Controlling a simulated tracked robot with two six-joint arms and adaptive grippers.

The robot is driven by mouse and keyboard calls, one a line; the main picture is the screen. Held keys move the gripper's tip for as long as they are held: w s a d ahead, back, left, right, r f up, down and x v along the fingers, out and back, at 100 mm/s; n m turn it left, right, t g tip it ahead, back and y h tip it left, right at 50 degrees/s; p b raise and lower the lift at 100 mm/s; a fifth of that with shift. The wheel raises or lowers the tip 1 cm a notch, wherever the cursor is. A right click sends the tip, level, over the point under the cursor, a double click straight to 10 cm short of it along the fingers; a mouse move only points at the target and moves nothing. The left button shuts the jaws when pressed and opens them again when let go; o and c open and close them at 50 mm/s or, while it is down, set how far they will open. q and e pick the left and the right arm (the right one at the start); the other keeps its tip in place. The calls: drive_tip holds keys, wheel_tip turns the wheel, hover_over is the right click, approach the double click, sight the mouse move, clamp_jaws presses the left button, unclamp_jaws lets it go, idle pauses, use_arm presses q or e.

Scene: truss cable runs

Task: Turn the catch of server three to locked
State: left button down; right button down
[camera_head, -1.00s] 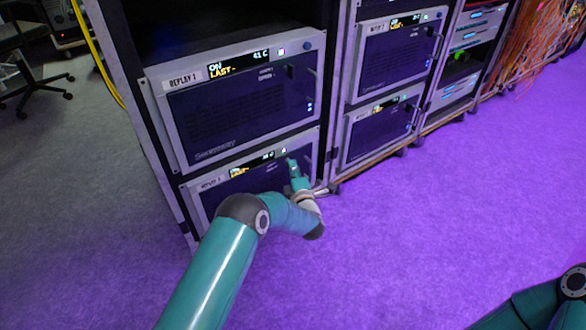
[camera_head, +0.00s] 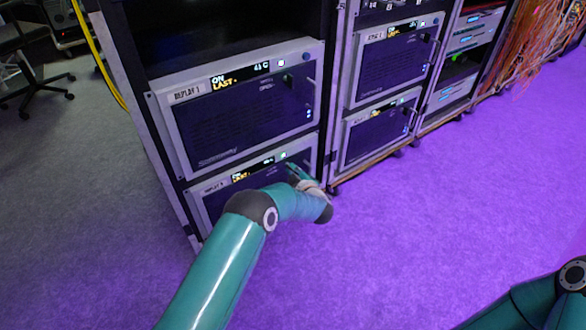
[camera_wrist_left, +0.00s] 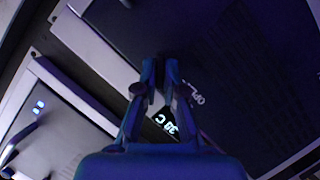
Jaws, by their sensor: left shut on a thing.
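The lower left server (camera_head: 260,180) sits under the one labelled Replay 1; its own label is too small to read surely. It has a lit display (camera_head: 252,170) and a dark front panel. My left gripper (camera_head: 294,170) is at the right part of its face, just below the small white light. In the left wrist view the two fingers (camera_wrist_left: 160,66) are close together against the dark front, shut on a small part. That part, seemingly the catch, is hidden between the fingertips, so its position cannot be told. My right gripper is out of view.
The Replay 1 server (camera_head: 240,110) is directly above, with a handle at its right end. Another rack with two servers (camera_head: 380,130) stands to the right. Open purple-lit floor (camera_head: 430,230) lies in front. A yellow cable (camera_head: 95,50) hangs at the left.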

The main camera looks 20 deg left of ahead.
use_arm(q)
drive_tip(key=shift+w+d+f+m+g+y+b, duration=0.1)
drive_tip(key=shift+m+g+y+b, duration=0.35)
drive_tip(key=shift+m+g, duration=0.8)
drive_tip(key=shift+w+d+m+g+y+b, duration=0.1)
drive_tip(key=shift+m+g+y+b, duration=0.4)
drive_tip(key=shift+m, duration=1.25)
drive_tip(key=c, duration=1.3)
unclamp_jaws()
drive_tip(key=shift+o, duration=0.2)
